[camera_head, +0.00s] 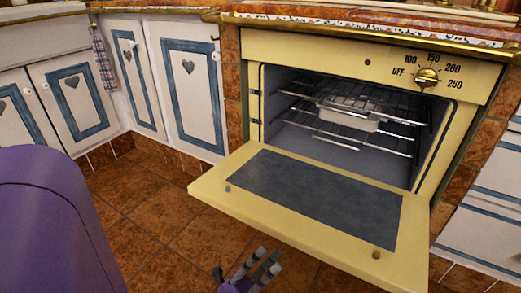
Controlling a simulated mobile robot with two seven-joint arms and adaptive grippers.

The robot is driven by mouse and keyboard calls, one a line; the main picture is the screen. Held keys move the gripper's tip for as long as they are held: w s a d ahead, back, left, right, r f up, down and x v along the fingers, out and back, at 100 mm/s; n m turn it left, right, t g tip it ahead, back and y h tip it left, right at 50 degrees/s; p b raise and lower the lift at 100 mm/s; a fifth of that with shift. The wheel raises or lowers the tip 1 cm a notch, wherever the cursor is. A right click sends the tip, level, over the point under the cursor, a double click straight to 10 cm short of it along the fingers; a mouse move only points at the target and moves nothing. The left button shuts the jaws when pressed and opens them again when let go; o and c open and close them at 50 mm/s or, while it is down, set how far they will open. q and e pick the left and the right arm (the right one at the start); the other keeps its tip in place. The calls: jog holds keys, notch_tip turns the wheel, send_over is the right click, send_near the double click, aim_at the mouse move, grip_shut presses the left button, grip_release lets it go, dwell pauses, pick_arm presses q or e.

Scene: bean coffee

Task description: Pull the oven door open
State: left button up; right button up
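The cream oven (367,63) stands in the counter with its cavity exposed. Its door (250,170) is folded down and open, sloping out toward me, with a dark panel on its upward face. My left gripper (269,259) is low in the picture, just in front of the door's lower edge. No object shows in its fingers. I cannot tell whether they are open or shut, or whether they touch the door. My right gripper is not in view.
Wire racks with a pale tray (347,118) are inside the oven. A dial (427,77) is at its upper right. White cabinets with blue frames (190,85) stand left, with a checked towel (103,62). The tiled floor (150,200) left of the door is clear.

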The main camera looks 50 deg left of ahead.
pick_arm(q)
jog(key=shift+v, duration=2.05)
